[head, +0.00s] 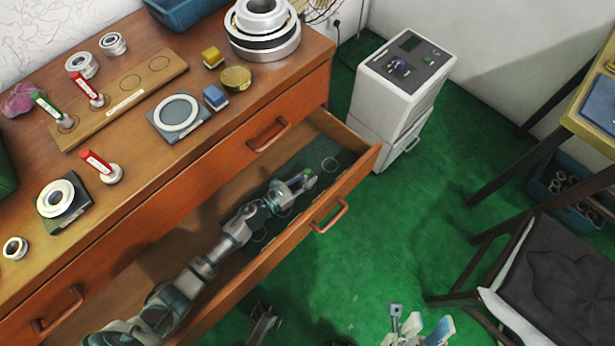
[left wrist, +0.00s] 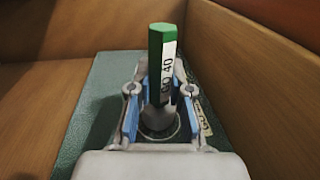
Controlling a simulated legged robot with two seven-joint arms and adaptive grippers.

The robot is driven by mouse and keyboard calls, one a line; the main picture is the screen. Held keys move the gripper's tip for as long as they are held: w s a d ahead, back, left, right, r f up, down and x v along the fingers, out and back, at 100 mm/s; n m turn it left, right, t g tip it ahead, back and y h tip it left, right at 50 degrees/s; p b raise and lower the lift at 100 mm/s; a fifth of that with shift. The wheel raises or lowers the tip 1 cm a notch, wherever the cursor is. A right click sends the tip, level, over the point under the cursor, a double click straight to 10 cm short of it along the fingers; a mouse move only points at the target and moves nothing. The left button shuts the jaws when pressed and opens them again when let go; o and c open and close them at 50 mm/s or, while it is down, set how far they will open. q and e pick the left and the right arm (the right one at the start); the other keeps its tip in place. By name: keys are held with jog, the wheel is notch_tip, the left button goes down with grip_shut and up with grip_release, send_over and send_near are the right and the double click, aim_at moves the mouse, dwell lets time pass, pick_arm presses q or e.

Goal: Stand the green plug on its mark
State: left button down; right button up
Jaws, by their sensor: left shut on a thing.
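A green-handled plug (left wrist: 162,65) labelled "GO 40" stands between the blue-padded fingers of my left gripper (left wrist: 161,108). The gripper is shut on it. The plug looks about upright, its metal lower end over a ringed mark (left wrist: 174,133) on the green mat (left wrist: 85,130). Whether it touches the mat I cannot tell. In the head view my left gripper (head: 296,184) is inside the open drawer, with a bit of the green plug (head: 311,175) showing. My right gripper (head: 420,326) is low at the bottom edge, fingers apart and empty, over the green floor.
The drawer (head: 345,190) has wooden walls close to my left gripper. Another ringed mark (head: 329,164) on the mat is bare. On the dresser top are another green-handled plug (head: 46,104), red-handled plugs (head: 88,88), a wooden board (head: 130,92) and bearing rings (head: 178,112).

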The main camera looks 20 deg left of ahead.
pick_arm(q)
jog(key=shift+f, duration=0.1)
jog(key=c, duration=1)
grip_release()
jog(key=shift+s+a+f, duration=0.1)
jog(key=shift+s+a, duration=0.05)
jog(key=shift+s, duration=0.1)
jog(key=v, duration=0.6)
jog(key=shift+s+a, duration=0.2)
jog(key=shift+s, duration=0.15)
